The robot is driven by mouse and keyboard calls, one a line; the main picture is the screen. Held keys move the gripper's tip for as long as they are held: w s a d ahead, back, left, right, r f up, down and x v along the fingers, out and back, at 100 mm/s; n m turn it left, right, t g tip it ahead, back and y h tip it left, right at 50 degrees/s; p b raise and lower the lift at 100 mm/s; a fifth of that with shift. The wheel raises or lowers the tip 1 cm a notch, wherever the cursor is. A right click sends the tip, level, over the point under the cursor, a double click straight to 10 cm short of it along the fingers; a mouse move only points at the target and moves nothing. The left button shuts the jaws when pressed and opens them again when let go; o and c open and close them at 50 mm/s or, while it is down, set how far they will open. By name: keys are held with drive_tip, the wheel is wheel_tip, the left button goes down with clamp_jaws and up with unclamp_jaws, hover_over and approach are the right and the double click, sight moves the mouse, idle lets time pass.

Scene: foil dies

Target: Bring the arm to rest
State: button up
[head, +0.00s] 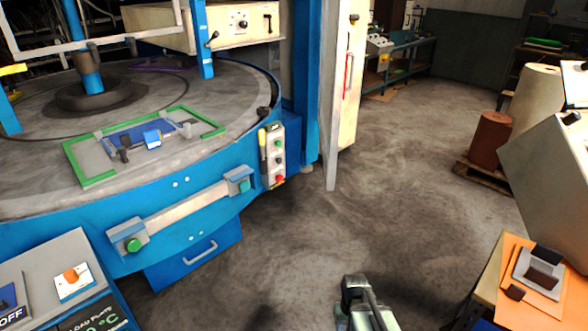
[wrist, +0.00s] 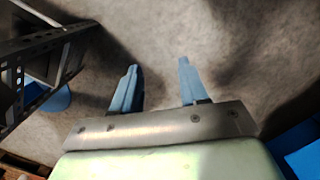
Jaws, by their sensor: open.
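In the wrist view my gripper (wrist: 158,66) is open. Its two blue fingers stand apart with only the grey concrete floor behind them, and nothing is between them. In the head view part of my arm shows at the bottom edge, over bare floor between the blue round machine and the orange-topped table. I cannot make out the fingers there.
The blue round machine (head: 185,240) with its turntable (head: 40,165) fills the left. A control panel (head: 45,268) stands at lower left. An orange-topped table (head: 508,308) is at lower right. A pallet (head: 480,175) holds a brown roll. The floor (head: 400,190) between is clear.

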drive_tip(key=s+f+g, duration=0.2)
drive_tip(key=s+f, duration=0.5)
drive_tip(key=s, duration=0.5)
drive_tip(key=s+f+g, duration=0.3)
drive_tip(key=s+f, duration=0.5)
drive_tip(key=s, duration=0.5)
drive_tip(key=shift+g, duration=0.3)
